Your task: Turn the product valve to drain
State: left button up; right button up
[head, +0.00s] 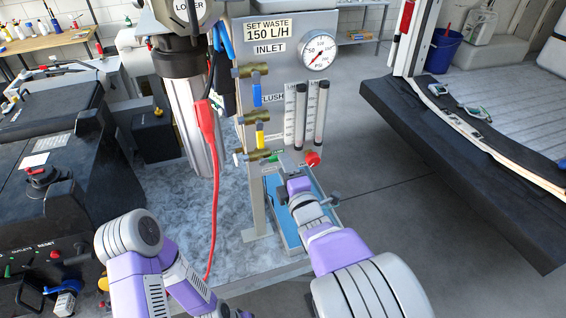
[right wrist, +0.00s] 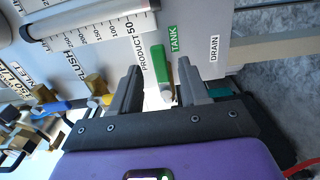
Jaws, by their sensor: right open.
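The product valve's green handle (right wrist: 160,62) shows in the right wrist view between the two fingers of my open right gripper (right wrist: 158,82). It points up in that view, toward the green TANK label (right wrist: 174,38). The white DRAIN label (right wrist: 214,48) is to the right, beyond the right finger. I cannot tell whether a finger touches the handle. In the head view the green handle (head: 276,157) is small beside its brass body, and my right gripper (head: 283,178) is close below it, its fingers hard to make out. My left arm shows at bottom left; its gripper is out of view.
On the panel (head: 275,50), the yellow flush handle (head: 260,134) and blue inlet handle (head: 257,95) sit above. A red knob (head: 313,158) is close to the right, below the flow tubes (head: 321,112). A red cable (head: 214,200) hangs at left. A blue tray (head: 283,228) lies below.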

jog(key=shift+x, duration=1.05)
grip_shut()
